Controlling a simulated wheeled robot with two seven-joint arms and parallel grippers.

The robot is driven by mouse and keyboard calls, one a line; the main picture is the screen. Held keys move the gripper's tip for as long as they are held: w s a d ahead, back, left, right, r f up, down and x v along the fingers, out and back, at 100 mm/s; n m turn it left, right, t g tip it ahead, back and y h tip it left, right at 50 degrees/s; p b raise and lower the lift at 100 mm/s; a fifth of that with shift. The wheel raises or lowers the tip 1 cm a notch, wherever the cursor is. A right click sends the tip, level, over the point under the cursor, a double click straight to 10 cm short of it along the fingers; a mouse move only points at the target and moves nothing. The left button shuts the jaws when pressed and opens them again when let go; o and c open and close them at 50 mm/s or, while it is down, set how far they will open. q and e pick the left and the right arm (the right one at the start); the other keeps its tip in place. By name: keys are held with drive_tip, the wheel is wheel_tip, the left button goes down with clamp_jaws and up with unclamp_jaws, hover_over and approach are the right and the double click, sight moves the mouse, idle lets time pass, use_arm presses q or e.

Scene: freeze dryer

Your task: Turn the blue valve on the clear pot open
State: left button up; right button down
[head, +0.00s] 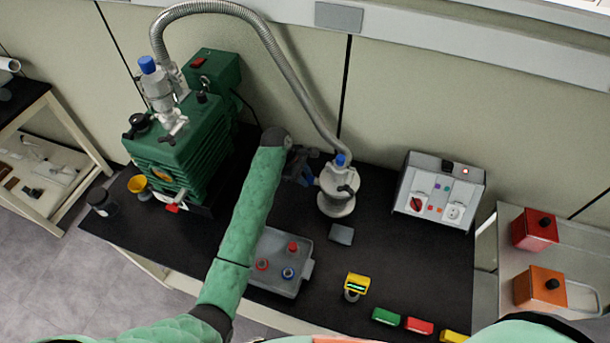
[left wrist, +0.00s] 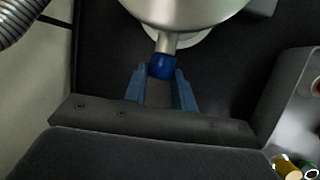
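The pot (head: 336,196) stands on the black bench top, under the end of a ribbed metal hose; it looks silvery rather than clear. A blue cap (head: 340,159) shows near its top. In the left wrist view, the pot (left wrist: 200,12) is at the top, and a blue valve knob (left wrist: 162,66) on a short metal stem points toward my gripper. My left gripper (head: 303,168) is just left of the pot. Its two blue fingers (left wrist: 160,74) are open, one on each side of the knob, with gaps visible. My right gripper is not in view.
A green pump (head: 185,150) stands at the left, joined to the hose (head: 275,50). A grey control box (head: 440,190) is to the right of the pot. Small coloured blocks line the front edge.

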use_arm(q)
drive_tip(key=c, duration=0.3)
drive_tip(key=shift+c, duration=0.2)
drive_tip(key=shift+s+t, duration=0.1)
drive_tip(key=shift+t, duration=0.2)
drive_tip(key=shift+s+f+m+t+h, duration=0.15)
drive_tip(key=shift+t+h, duration=0.15)
drive_tip(key=shift+t, duration=0.2)
drive_tip(key=shift+s+m+t+h, duration=0.15)
drive_tip(key=shift+t+h, duration=0.15)
drive_tip(key=shift+t, duration=0.2)
drive_tip(key=shift+a+f+t+h+b, duration=0.15)
drive_tip(key=shift+t+h+b, duration=0.3)
drive_tip(key=shift+t, duration=0.45)
drive_tip(key=shift+s+m+t+h+b, duration=0.1)
drive_tip(key=shift+m+t+h+b, duration=0.3)
drive_tip(key=shift+t+b, duration=0.3)
drive_tip(key=o, duration=1)
